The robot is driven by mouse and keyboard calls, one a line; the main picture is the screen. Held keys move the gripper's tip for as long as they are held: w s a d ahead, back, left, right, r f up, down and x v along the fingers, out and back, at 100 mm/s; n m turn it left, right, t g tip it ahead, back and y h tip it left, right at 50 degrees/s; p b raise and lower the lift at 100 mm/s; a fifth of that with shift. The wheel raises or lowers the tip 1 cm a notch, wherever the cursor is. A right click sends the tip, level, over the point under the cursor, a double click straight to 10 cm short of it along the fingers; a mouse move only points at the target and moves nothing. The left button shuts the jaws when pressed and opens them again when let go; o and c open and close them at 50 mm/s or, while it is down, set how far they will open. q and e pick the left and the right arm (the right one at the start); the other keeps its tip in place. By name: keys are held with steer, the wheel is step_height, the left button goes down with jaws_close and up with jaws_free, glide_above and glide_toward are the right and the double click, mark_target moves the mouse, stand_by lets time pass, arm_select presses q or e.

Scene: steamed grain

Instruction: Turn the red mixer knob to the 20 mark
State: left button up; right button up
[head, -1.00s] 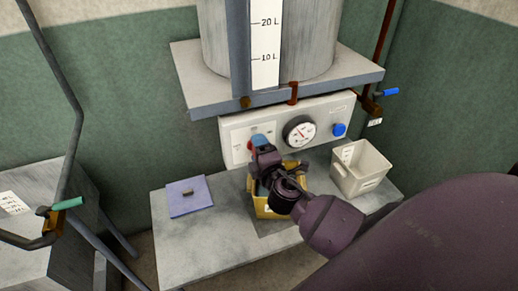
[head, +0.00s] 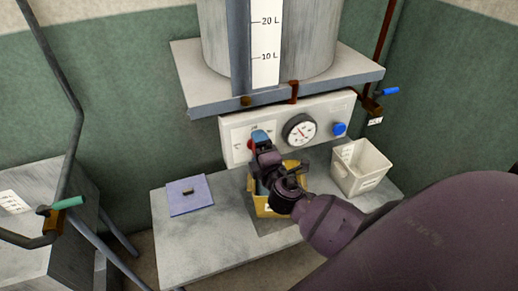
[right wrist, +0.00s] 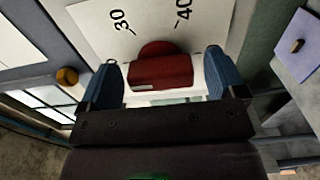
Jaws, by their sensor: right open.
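The red mixer knob (right wrist: 160,70) is on the white panel (right wrist: 85,15), with the printed numbers 30 and 40 beside it in the right wrist view. My right gripper (right wrist: 162,78) is open, with one blue finger on each side of the knob's red grip bar and a gap showing on both sides. In the head view, only a sliver of the knob (head: 249,144) shows beside my right gripper (head: 262,137), which hides the rest. The 20 mark cannot be made out in either view. My left gripper is not in view.
A round gauge (head: 299,131) and a blue knob (head: 339,129) sit to the right on the panel. Below are a yellow bin (head: 265,207), a white bin (head: 360,168) and a blue pad (head: 190,205). A shelf (head: 210,97) with a tank overhangs the panel.

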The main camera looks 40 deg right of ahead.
steer(key=b+v, duration=0.2)
steer(key=v, duration=0.8)
steer(key=shift+s, duration=0.25)
steer(key=shift+a, duration=0.2)
steer(key=s+f+m+g+y, duration=0.1)
steer(key=s+f+m+g, duration=0.1)
steer(key=f+m, duration=0.3)
steer(key=s+a+f+m+g+y, duration=0.1)
steer(key=s+f+m, duration=0.3)
steer(key=f, duration=0.4)
steer(key=s+a+f+m+g+y, duration=0.1)
steer(key=s+f+m+g, duration=0.2)
steer(key=f+m, duration=0.2)
steer(key=shift+s+f+m+y+b, duration=0.3)
steer(key=shift+f+y+b, duration=0.1)
steer(key=shift+f, duration=0.5)
